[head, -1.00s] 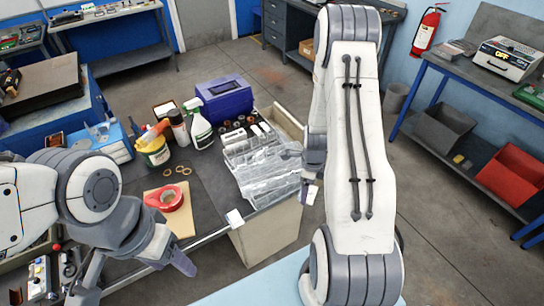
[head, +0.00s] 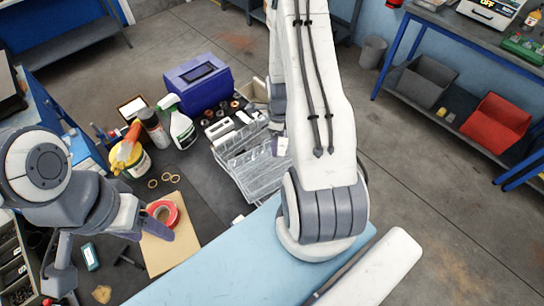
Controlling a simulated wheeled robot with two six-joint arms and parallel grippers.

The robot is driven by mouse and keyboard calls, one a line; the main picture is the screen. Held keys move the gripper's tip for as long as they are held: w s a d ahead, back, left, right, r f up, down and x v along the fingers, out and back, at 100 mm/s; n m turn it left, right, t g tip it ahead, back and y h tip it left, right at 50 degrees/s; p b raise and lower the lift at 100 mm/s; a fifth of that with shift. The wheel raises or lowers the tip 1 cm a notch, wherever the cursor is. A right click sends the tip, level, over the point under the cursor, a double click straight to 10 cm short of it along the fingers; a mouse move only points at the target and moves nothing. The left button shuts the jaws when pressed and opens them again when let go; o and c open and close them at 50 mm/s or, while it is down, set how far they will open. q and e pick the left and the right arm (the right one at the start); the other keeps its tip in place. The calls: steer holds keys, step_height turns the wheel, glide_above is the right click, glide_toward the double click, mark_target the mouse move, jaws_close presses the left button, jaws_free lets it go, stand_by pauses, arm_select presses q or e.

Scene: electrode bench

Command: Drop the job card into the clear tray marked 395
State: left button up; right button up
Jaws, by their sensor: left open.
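The clear trays (head: 250,172) stand on the dark bench, left of my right arm; no number on them is legible. My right gripper (head: 277,115) is mostly hidden behind my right arm, above the right side of the trays. A small white card (head: 282,146), apparently the job card, hangs from it over the trays' right part. The grip itself is hidden. My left gripper (head: 158,233) is open and empty over a brown board (head: 168,258), close to a red tape roll (head: 163,213).
A blue-purple box (head: 200,82), a spray bottle (head: 180,125), a dark can (head: 154,130) and a yellow tub (head: 130,158) stand behind and left of the trays. Rings (head: 168,178) lie on the bench. Open floor lies right of my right arm.

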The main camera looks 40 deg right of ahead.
step_height(320, 180, down, 6)
steer(key=b, duration=0.4)
steer(key=shift+r, duration=0.15)
steer(key=shift+d, duration=0.1)
steer(key=o, duration=1)
steer(key=shift+c, duration=0.2)
steer(key=shift+r, duration=0.15)
step_height(320, 180, up, 9)
steer(key=shift+f+b, duration=0.15)
steer(key=shift+b, duration=1)
steer(key=shift+r, duration=0.8)
